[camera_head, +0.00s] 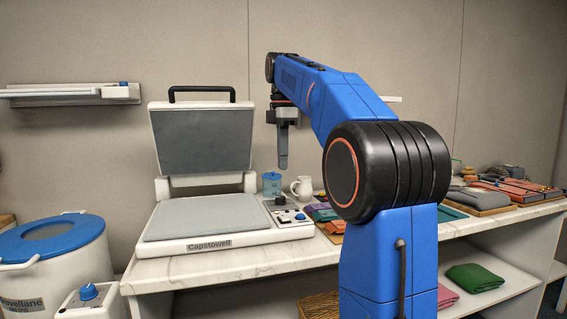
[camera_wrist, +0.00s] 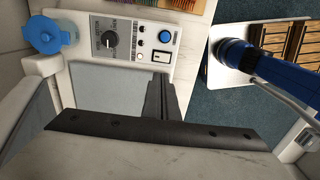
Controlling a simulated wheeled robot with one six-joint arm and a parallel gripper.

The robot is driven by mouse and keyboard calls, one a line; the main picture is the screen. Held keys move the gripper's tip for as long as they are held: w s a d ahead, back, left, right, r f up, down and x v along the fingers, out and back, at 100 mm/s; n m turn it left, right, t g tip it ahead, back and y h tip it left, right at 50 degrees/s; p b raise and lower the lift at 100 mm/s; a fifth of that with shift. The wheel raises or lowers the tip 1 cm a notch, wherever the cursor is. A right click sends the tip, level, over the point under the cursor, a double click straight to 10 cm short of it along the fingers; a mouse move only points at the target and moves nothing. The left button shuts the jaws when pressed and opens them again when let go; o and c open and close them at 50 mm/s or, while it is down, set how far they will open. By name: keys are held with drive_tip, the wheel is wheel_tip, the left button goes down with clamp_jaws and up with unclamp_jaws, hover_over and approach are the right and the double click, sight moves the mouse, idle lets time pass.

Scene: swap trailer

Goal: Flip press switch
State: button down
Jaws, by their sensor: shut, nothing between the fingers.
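The press (camera_head: 215,225) stands open on the counter, its lid (camera_head: 203,140) tilted up at the back. Its control panel (camera_head: 287,214) is on the right side, with a dark knob and blue buttons. The switch's position is too small to tell. My gripper (camera_head: 283,165) is shut and empty, pointing down above the panel, apart from it. It also shows in the wrist view (camera_wrist: 158,85), below the switch.
A blue-lidded jar (camera_head: 271,184) and a white mug (camera_head: 302,187) stand behind the panel. Coloured folded cloths (camera_head: 325,214) lie right of it. A white tub with a blue lid (camera_head: 50,240) stands at left. The raised lid is left of my gripper.

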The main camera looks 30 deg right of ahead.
idle(0.4)
drive_tip(key=s+a+f+m+t, duration=0.1)
drive_tip(key=s+a+f+m, duration=0.4)
drive_tip(key=s+f, duration=0.5)
drive_tip(key=s+a+f+m+t, duration=0.2)
drive_tip(key=s+a+f+m, duration=0.3)
drive_tip(key=s+f, duration=0.5)
drive_tip(key=shift+s+a+f, duration=0.2)
drive_tip(key=shift+s+a, duration=0.15)
drive_tip(key=shift+a, duration=1)
